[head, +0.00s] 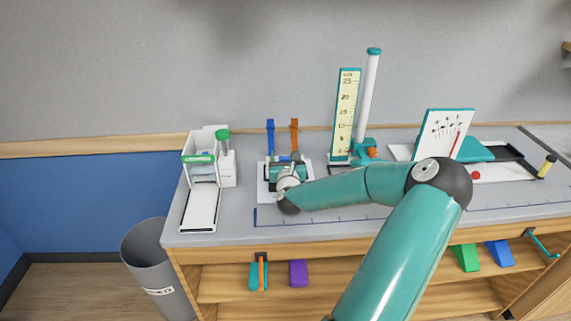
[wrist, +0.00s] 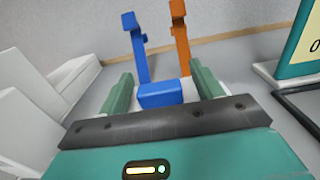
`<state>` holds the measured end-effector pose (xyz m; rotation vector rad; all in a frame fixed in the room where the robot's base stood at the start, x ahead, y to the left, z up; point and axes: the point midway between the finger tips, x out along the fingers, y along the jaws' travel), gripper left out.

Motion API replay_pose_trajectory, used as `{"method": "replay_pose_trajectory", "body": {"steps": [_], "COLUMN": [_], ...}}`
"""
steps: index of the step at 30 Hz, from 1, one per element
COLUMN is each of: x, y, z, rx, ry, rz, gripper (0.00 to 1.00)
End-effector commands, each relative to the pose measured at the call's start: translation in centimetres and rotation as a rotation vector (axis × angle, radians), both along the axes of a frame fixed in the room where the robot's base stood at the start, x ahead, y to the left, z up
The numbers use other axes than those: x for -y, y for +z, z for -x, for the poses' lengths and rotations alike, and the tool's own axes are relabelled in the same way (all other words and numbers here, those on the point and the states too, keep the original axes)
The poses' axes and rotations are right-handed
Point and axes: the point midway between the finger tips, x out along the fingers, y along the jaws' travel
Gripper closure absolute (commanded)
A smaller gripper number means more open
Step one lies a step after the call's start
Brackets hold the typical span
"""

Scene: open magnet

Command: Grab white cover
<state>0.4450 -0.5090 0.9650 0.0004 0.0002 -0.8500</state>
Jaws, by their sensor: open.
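My gripper (head: 287,165) is over a white plate (head: 263,192) on the grey bench. In the wrist view, my gripper (wrist: 162,85) has its two green fingers wide apart. Between them is a blue block (wrist: 160,95), with a small white piece (wrist: 187,88) showing at its right. I see no contact with either finger. A blue post (wrist: 138,48) and an orange post (wrist: 181,40) stand just beyond the fingertips. I cannot tell which white part is the cover. My gripper hides much of the plate and what is on it in the head view.
A white device with a green knob (head: 222,134) stands at left. A tall scale (head: 345,115) with a white tube (head: 368,95) stands close at right. A white dial panel (head: 442,135) is farther right. A grey bin (head: 148,258) is on the floor.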

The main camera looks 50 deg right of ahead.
Motion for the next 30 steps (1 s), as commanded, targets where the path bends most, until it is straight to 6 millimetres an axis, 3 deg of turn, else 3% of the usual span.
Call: {"method": "replay_pose_trajectory", "body": {"steps": [1,8,20,27,30], "x": [0.0,0.0,0.0,-0.1,-1.1], "y": [0.0,0.0,0.6,3.5,5.0], "z": [0.0,0.0,0.0,0.1,1.2], "rx": [0.0,0.0,0.001,0.0,-0.001], "ry": [0.0,0.0,0.0,-0.001,-0.002], "rz": [0.0,0.0,0.001,0.005,0.005], "gripper": [0.38,0.82,0.82,0.82,0.82]}}
